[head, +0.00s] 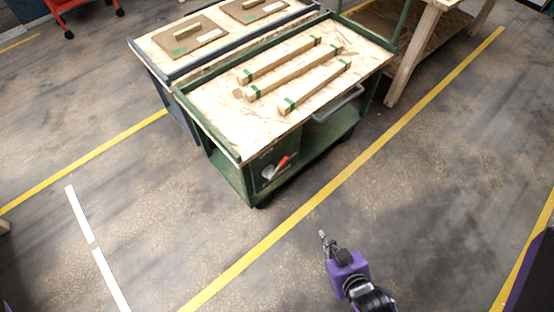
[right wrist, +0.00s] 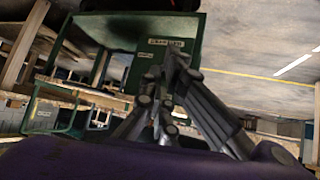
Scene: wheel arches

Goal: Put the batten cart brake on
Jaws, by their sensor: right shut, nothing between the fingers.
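The batten cart (head: 215,118) is a green wheeled cart with a chipboard top; several wooden battens (head: 293,73) with green bands lie on it. On its near end panel is a lever with a red handle (head: 282,162) on a pale grey mount (head: 268,172); I take it to be the brake. My right gripper (head: 323,237) is shut and empty, apart from the cart, to the lower right of the lever. The right wrist view shows its dark fingers (right wrist: 165,100) before a green panel (right wrist: 115,33) with a pale label. My left gripper is out of view.
A dark-framed cart (head: 150,62) with flat boards stands behind the batten cart. A wooden trestle table (head: 410,65) is at the upper right and a red trolley (head: 75,8) at the upper left. Yellow lines (head: 340,180) mark the floor, clear between gripper and cart.

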